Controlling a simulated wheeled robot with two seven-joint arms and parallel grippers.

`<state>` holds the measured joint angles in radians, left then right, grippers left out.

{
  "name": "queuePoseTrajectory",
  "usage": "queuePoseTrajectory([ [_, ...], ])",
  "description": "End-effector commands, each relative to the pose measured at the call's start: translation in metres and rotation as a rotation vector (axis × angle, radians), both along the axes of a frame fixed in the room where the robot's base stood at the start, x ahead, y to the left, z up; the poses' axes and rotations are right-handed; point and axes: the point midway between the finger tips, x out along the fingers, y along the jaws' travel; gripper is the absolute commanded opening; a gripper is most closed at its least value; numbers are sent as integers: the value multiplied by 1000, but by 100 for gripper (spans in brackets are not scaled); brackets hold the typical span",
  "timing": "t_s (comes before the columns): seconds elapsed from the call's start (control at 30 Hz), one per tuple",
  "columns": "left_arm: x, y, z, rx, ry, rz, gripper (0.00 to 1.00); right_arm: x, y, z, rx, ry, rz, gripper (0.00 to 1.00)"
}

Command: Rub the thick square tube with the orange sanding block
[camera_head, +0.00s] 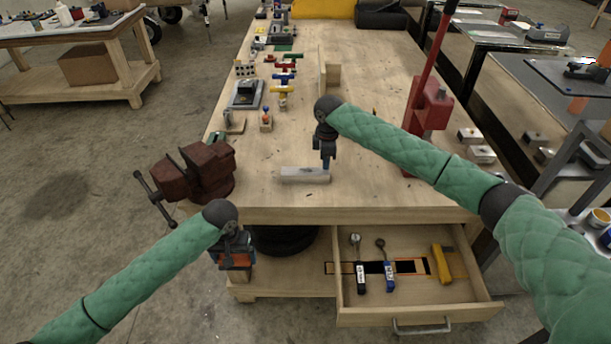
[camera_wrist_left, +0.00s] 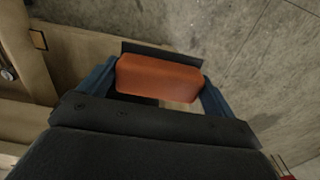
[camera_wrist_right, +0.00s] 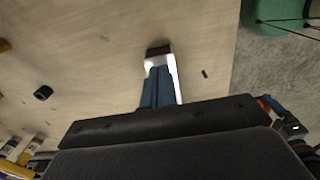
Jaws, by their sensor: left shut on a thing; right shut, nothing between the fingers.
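The thick square tube (camera_head: 303,175) is a pale grey bar lying flat near the front edge of the workbench. In the right wrist view it shows as a bright strip with a dark end (camera_wrist_right: 158,50). My right gripper (camera_head: 326,165) is shut and empty, pointing down at the tube's right end; I cannot tell whether it touches. My left gripper (camera_head: 236,264) is shut on the orange sanding block (camera_wrist_left: 158,78), held in front of the bench's left front corner, below the top. The block sits crosswise between the blue fingers in the left wrist view.
A dark red vise (camera_head: 205,172) stands at the bench's left front corner. An open drawer (camera_head: 415,318) with hand tools juts out below the front edge. A red press (camera_head: 428,110) stands on the right. The bench top around the tube is clear.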

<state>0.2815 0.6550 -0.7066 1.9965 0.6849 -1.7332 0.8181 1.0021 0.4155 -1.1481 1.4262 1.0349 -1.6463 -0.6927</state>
Motion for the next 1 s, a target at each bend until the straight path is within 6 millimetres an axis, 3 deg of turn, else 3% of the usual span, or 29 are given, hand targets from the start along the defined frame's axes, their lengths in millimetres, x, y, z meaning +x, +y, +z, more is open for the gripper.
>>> queuePoseTrajectory([
  [1.0, 0, 0, 2, 0, 0, 0, 72, 0, 0, -7, 0, 0, 0, 0],
])
